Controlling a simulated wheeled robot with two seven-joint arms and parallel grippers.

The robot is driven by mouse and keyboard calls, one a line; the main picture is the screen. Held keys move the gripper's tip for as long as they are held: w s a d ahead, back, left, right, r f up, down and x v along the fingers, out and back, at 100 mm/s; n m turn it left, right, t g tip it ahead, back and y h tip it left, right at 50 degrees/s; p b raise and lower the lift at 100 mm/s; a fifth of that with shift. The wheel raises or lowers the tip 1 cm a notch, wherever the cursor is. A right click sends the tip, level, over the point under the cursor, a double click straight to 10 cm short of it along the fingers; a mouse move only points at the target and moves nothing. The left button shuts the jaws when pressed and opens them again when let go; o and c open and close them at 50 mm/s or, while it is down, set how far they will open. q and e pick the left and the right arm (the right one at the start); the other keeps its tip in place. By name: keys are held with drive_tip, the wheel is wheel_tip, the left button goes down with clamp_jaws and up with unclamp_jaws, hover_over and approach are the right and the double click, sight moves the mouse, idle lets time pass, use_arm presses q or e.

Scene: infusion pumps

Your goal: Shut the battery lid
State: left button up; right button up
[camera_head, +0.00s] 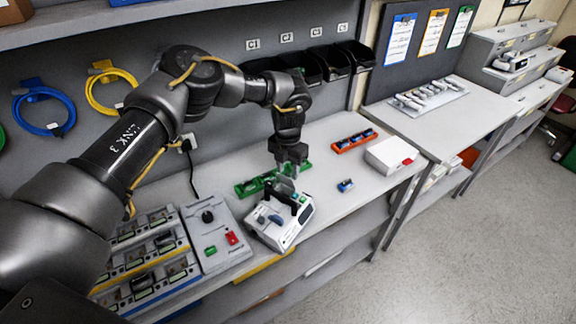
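A white and grey infusion pump (277,232) with a black handle-like part on top sits tilted across the bench near its front edge. A small greyish flap (284,186), perhaps the battery lid, stands up at the pump's back side. My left gripper (288,169) points down right above this flap, close to it. Whether they touch, and how far apart the fingers are, is not clear at this size. My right gripper is not in view.
A grey control box (212,237) and a rack of several modules (148,262) stand left of the pump. A green tray (252,186) lies behind it. A blue part (345,185), an orange tray (354,141) and a white box (391,154) are to the right.

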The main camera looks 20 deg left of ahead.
use_arm(q)
drive_tip(key=shift+f, duration=0.3)
clamp_jaws()
drive_tip(key=shift+s, duration=0.1)
